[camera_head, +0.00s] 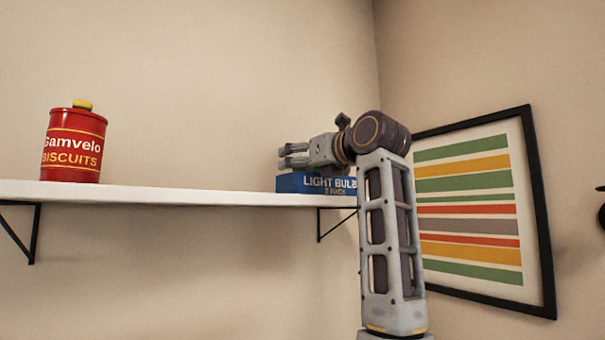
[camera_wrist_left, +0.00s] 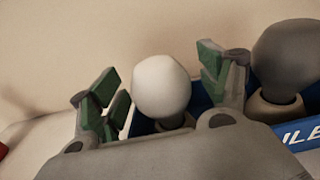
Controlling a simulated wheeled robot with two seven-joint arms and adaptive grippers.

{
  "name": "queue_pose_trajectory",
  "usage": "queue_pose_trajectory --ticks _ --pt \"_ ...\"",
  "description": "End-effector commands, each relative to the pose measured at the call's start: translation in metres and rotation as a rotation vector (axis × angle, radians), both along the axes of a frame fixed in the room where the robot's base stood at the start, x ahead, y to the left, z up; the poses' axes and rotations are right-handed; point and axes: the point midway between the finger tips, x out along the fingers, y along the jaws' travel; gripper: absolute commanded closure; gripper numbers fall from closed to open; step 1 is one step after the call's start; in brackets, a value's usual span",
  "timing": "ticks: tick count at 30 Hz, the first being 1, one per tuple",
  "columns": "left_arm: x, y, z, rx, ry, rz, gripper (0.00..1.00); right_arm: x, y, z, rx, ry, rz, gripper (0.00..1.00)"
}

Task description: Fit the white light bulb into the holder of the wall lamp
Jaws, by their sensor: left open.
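A blue light bulb box (camera_head: 310,183) sits at the right end of the shelf, and its blue wall and lettering also show in the left wrist view (camera_wrist_left: 300,134). The white bulb (camera_wrist_left: 162,90) stands in it, glass up. My left gripper (camera_head: 285,156) is just above the box. In the left wrist view its green-padded fingers (camera_wrist_left: 160,76) are open, one on each side of the white bulb. I cannot tell whether they touch it. The bulb's base is partly hidden. The lamp's holder is not identifiable in either view. My right gripper is not in view.
A dark grey bulb (camera_wrist_left: 287,58) stands in the box, right of my right-hand finger. A red biscuit tin (camera_head: 74,145) stands on the left of the white shelf (camera_head: 180,194), with clear shelf between. A framed striped picture (camera_head: 468,210) hangs on the right wall.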

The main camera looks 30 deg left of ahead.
Motion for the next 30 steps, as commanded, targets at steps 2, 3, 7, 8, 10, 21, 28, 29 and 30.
queue_pose_trajectory --ticks 2,3,7,8,10,21,28,29,30 --pt "0.0000 -0.0001 -0.0004 0.000 0.000 0.000 0.23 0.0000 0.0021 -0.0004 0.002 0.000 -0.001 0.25" --pt "-0.0001 -0.0002 -0.0004 0.000 0.000 0.000 0.23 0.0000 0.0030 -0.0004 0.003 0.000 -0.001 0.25" --pt "0.0000 -0.0003 -0.0005 0.000 0.000 0.000 0.23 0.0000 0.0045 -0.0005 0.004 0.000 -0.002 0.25" --pt "0.0000 -0.0003 -0.0005 0.000 0.000 0.000 0.23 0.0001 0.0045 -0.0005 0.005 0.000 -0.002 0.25" --pt "-0.0001 -0.0004 -0.0005 0.000 0.000 0.000 0.23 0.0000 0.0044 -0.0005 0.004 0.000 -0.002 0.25" --pt "-0.0001 -0.0004 -0.0004 0.000 0.000 0.000 0.64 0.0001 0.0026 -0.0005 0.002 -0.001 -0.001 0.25" --pt "-0.0002 -0.0005 -0.0003 0.000 0.000 0.000 0.64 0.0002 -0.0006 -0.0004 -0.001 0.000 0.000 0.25" --pt "-0.0002 -0.0005 -0.0002 0.000 0.000 0.000 0.64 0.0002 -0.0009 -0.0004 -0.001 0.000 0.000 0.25" --pt "-0.0002 -0.0005 0.0000 0.000 0.000 0.000 0.64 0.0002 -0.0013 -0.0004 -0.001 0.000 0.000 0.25"
